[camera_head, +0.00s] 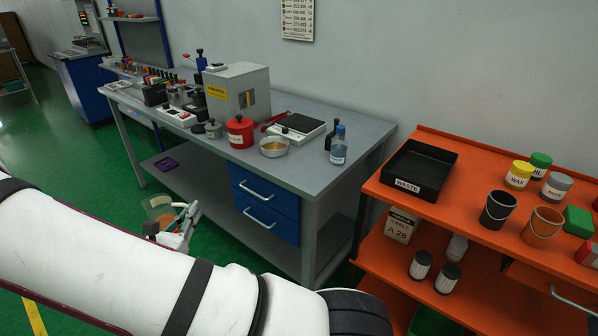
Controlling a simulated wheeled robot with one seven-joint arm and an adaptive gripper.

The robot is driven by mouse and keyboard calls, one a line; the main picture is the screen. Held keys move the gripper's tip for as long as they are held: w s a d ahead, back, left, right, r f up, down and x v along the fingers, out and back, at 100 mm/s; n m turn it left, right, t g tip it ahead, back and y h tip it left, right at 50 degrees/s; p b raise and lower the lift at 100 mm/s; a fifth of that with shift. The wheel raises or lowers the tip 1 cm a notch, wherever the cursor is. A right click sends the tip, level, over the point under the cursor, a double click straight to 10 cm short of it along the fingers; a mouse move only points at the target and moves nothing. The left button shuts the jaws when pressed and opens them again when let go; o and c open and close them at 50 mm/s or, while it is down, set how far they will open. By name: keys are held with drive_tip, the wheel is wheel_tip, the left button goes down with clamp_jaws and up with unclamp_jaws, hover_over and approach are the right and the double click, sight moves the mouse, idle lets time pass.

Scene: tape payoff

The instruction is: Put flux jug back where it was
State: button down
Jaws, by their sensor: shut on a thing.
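My gripper (180,224) shows just behind my white arm at the lower left, partly hidden by it. It is shut on a pale, see-through vessel with orange-brown contents, which looks like the flux jug (157,206). No label can be read on it at this size. The jug and gripper appear in front of the grey workbench (352,128), lower than its top in the picture. The jug's lower part and the exact grip are hard to make out.
An orange shelf unit (452,210) at right carries a black waste tray (418,170) and several cans. Green floor is open at left.

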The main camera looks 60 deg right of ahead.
drive_tip(key=s+d+r+m+g+b, duration=0.15)
drive_tip(key=s+d+m+g, duration=0.35)
drive_tip(key=s+d, duration=0.6)
drive_tip(key=s+d+r+m+g+b, duration=0.1)
drive_tip(key=s+d+r+m+g, duration=0.15)
drive_tip(key=s+d+g, duration=0.7)
drive_tip(key=w+d, duration=0.2)
drive_tip(key=d, duration=0.4)
drive_tip(key=w+d+f+t, duration=0.1)
drive_tip(key=w+d, duration=0.1)
drive_tip(key=d, duration=0.4)
drive_tip(key=w+d+f+t, duration=0.1)
drive_tip(key=w+d, duration=0.2)
drive_tip(key=d, duration=0.2)
drive_tip(key=shift+d+f+m+h+b, duration=0.1)
drive_tip(key=shift+d+m+h+b, duration=0.2)
drive_tip(key=shift+d+b, duration=0.1)
drive_tip(key=shift+w+d, duration=0.1)
drive_tip(key=shift+w, duration=0.05)
drive_tip(key=shift+f, duration=1.75)
drive_tip(key=shift+f, duration=0.1)
drive_tip(key=c, duration=1.8)
unclamp_jaws()
drive_tip(key=shift+o, duration=0.2)
